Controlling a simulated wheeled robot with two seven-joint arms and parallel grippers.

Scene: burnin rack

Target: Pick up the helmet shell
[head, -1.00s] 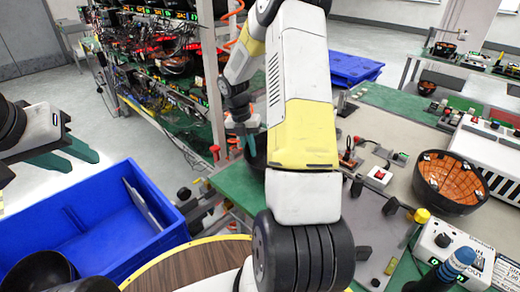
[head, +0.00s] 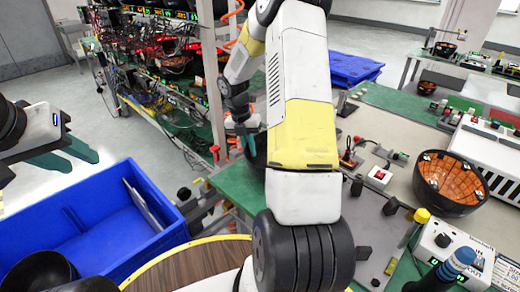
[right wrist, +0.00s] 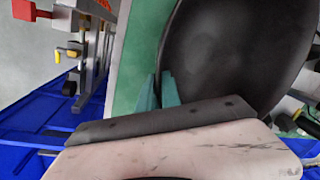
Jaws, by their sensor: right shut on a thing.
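A black, domed helmet shell (right wrist: 235,50) fills much of the right wrist view, with its rim edge between the teal fingers of my right gripper (right wrist: 168,92). My right gripper is shut on that rim. In the head view my right gripper (head: 246,142) is by the green bench edge, and the shell (head: 258,152) is mostly hidden behind my right arm. My left gripper (head: 72,157) is at the left, empty, with its teal fingers apart, above the floor and away from the shell.
A blue bin (head: 75,235) with dark shells at its near end stands at lower left. Another shell with an orange inside (head: 450,183) sits on the bench at right, near switches and a white box (head: 455,255). A wired rack (head: 165,70) stands behind.

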